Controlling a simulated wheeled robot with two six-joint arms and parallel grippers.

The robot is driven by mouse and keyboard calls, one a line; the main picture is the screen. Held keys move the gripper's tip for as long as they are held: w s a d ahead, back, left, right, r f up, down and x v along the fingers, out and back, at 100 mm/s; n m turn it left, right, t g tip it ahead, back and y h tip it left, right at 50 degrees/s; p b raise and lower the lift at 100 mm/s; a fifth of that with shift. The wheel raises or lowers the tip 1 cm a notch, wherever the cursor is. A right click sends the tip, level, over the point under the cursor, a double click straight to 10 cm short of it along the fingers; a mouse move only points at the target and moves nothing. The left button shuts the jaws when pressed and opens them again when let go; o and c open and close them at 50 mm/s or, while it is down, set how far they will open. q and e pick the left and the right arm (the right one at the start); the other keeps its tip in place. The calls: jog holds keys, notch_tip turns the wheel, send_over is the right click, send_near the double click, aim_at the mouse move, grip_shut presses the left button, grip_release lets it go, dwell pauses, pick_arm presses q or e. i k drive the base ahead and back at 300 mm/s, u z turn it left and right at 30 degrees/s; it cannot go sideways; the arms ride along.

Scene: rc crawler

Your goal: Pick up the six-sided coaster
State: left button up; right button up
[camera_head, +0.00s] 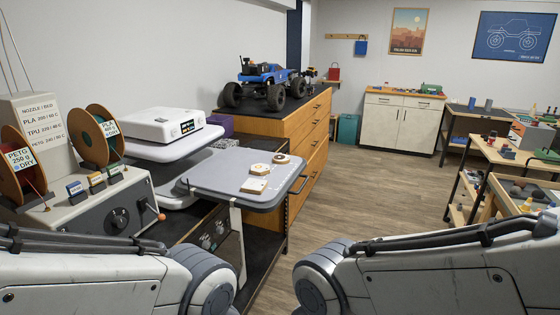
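Three small pale coasters lie flat near the right end of a grey tray top (213,174) on a cart. The middle one (261,169) looks six-sided, though it is small in the picture. A coaster with a dark centre (282,158) lies behind it and looks round. A squarish coaster (253,186) lies in front of it. Both my arms show at the bottom of the picture, left and right. Neither gripper is in view, and neither arm touches the coasters.
Left of the cart stand a white box device (165,126) and a filament station with spools (98,135). A wooden drawer cabinet (305,140) with a blue truck (265,82) stands behind. The floor (370,195) to the right is clear; workbenches stand farther right.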

aim_at(260, 169)
jog(key=z, duration=0.4)
jog(key=k, duration=0.5)
jog(key=z, duration=0.85)
jog(key=i, duration=0.95)
jog(key=u, duration=0.85)
jog(key=i, duration=0.75)
jog(key=u, duration=0.85)
